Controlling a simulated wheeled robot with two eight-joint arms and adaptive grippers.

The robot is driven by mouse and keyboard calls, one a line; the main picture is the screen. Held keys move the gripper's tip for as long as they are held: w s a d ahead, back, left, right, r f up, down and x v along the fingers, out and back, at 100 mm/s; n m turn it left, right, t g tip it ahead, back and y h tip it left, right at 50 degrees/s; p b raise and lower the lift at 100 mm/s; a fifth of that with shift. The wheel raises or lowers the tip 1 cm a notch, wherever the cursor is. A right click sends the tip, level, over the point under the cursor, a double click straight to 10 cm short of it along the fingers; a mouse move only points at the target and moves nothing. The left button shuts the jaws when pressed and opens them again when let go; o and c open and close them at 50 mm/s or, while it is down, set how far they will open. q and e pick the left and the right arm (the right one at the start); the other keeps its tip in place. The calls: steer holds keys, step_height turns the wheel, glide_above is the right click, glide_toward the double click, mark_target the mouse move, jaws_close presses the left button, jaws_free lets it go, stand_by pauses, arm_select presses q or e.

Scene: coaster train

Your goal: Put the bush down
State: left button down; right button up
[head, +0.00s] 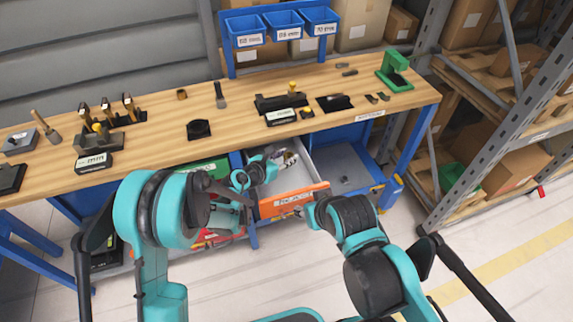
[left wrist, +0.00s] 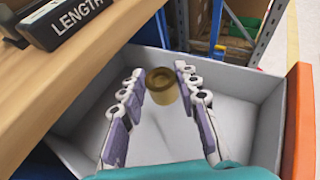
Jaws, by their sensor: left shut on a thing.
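The bush (left wrist: 162,86) is a short brass-coloured ring with a dark hole on top. In the left wrist view it sits between the tips of my left gripper (left wrist: 160,84), which is shut on it. The bush is over the inside of the open drawer (left wrist: 254,110), and its height above the drawer floor is hard to tell. In the head view my left gripper (head: 287,160) reaches into this drawer (head: 325,165), and the bush is too small to make out there.
The orange drawer front (head: 287,202) faces me below the wooden bench top (head: 235,115). The bench edge lies close beside my left gripper. Black holders and tools stand on the bench, with a green stand (head: 394,72) at its right end. A shelf rack (head: 500,120) stands right.

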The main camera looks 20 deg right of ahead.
arm_select(q)
step_height(320, 180, down, 3)
steer(key=shift+f+b, duration=0.1)
steer(key=shift+b, duration=0.5)
steer(key=shift+f, duration=0.25)
steer(key=shift+s+f, duration=0.15)
steer(key=c, duration=1.1)
jaws_free()
steer(key=shift+s+f, duration=0.1)
